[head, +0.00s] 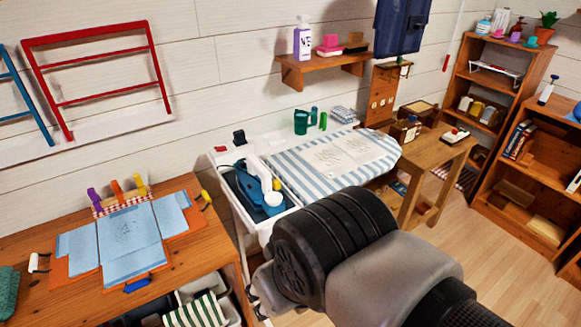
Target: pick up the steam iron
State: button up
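What looks like the steam iron (247,188), blue with a white upper part, sits in a white tray (284,189) at the left end of the striped ironing board (296,170). My arm fills the lower middle of the head view, in front of and below the tray. Only a small grey part of my gripper (258,298) shows, past the black arm joint and lower than the iron. It is apart from the iron. The fingertips are mostly hidden, so whether they are open is unclear.
A wooden desk (190,243) with blue sheets stands at left. A wall shelf (322,68) hangs above the board; green cups (301,122) stand at its back edge. A wooden table (440,150) and shelves (497,75) are at right. Floor (500,270) is clear at lower right.

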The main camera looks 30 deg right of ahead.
aim_at(264, 197)
jog(key=i+l+u, duration=0.2)
jog(key=i+l, duration=0.15)
jog(key=i+l+u, duration=0.15)
jog(key=i+l, duration=0.15)
jog(key=i+l+u, duration=0.2)
jog(key=l, duration=0.35)
jog(key=i, duration=0.1)
